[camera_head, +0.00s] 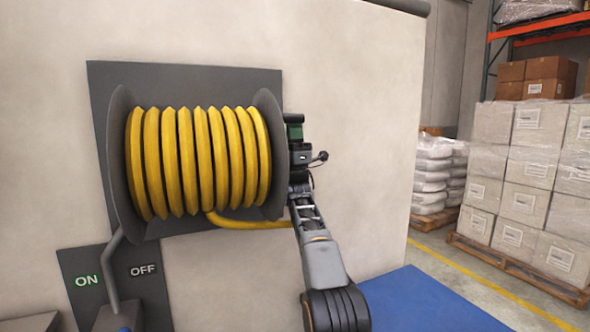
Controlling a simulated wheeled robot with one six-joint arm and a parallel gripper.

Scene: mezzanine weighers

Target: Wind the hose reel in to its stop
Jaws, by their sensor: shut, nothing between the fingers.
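The hose reel (268,101) is mounted on a dark plate on a pale wall, with grey flanges at both ends. Yellow hose (197,160) lies in several side-by-side turns on its drum. A loose length of hose (245,223) runs from under the drum to the right, passing behind my arm. My gripper (293,119) is shut beside the right flange, near its upper half. Its fingertips are hard to make out, and I cannot tell whether it touches the reel. A small dark knob-like part (320,157) sticks out right of my wrist; I cannot tell what it belongs to.
A grey bent lever (112,268) stands between the ON and OFF labels on a dark panel (85,262) at lower left, nearer ON. A blue surface (420,300) lies at lower right. Wrapped cartons on a pallet (515,253) and stacked sacks (432,170) stand farther right.

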